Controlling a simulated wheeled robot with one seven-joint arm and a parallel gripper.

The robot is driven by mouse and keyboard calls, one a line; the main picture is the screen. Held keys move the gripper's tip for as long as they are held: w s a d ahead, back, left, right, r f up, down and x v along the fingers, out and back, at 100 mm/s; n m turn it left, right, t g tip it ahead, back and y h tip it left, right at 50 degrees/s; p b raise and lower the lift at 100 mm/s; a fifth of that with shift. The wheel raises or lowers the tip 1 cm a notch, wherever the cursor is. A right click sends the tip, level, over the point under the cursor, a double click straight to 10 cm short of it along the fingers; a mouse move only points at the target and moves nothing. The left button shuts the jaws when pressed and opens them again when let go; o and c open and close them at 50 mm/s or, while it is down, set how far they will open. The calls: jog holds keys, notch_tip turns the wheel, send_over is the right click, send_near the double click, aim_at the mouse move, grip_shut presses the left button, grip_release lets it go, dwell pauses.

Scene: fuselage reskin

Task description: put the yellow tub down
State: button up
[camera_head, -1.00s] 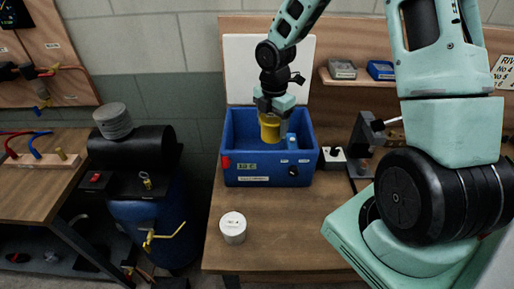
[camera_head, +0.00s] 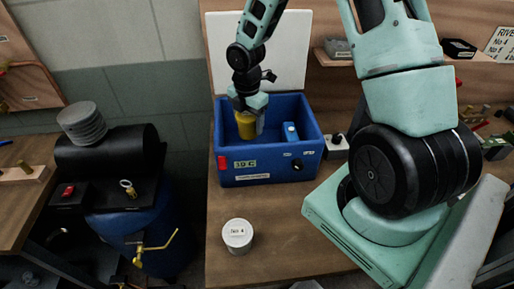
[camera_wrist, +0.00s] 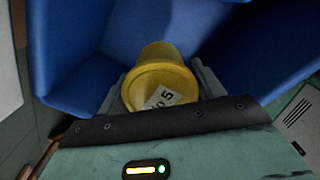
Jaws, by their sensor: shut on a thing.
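The yellow tub (camera_head: 246,125) is in my gripper, inside the blue crate (camera_head: 262,180) near its left side. In the wrist view the tub (camera_wrist: 163,72) shows a round yellow lid with a white label reading "No 5". My gripper (camera_head: 247,112) is shut on it, with one finger on each side; in the wrist view the gripper (camera_wrist: 160,90) hides the tub's near edge. The crate's blue inner walls show around the tub. I cannot tell whether the tub's base touches the crate floor.
A small blue item (camera_head: 290,132) stands in the crate, right of the tub. A white lidded tub (camera_head: 237,236) sits on the wooden bench (camera_head: 280,250) in front of the crate. A white board (camera_head: 285,60) stands behind. The bench front is mostly clear.

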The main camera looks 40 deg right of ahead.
notch_tip(320, 180, down, 8)
jog(key=shift+f+p, duration=0.25)
jog(key=shift+p, duration=0.5)
jog(key=shift+f, duration=0.15)
jog(key=o, duration=1.2)
